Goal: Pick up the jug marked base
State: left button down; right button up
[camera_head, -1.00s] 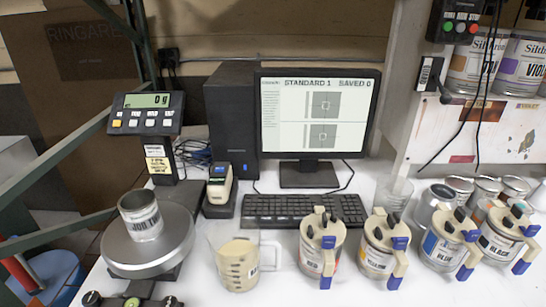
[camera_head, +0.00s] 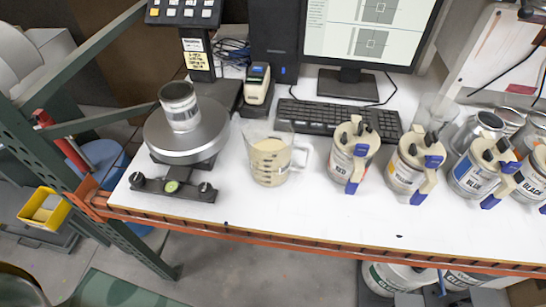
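A clear measuring jug (camera_head: 270,158) with pale cream contents stands upright on the white table, right of the scale and left of the red colorant can. Its handle points right. In the earlier frame it carries a partly legible label on its side; now the word cannot be read. Neither of my grippers shows in the head view.
A scale (camera_head: 187,135) with a metal can (camera_head: 179,103) on its pan stands left of the jug. Colorant cans marked red (camera_head: 350,152), yellow (camera_head: 408,165) and blue (camera_head: 474,178) stand to the right. A keyboard (camera_head: 335,118) lies behind. The table's front edge (camera_head: 300,243) is orange.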

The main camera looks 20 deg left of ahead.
aim_at(270, 142)
jog(key=z, duration=0.4)
jog(key=l+z, duration=0.3)
jog(key=z, duration=0.15)
jog(key=i+l+z, duration=0.2)
jog(key=z, duration=0.3)
jog(key=i+l+z, duration=0.15)
jog(key=z, duration=0.3)
jog(key=i+l, duration=0.15)
jog(key=l+u, duration=0.1)
jog(key=u, duration=2.65)
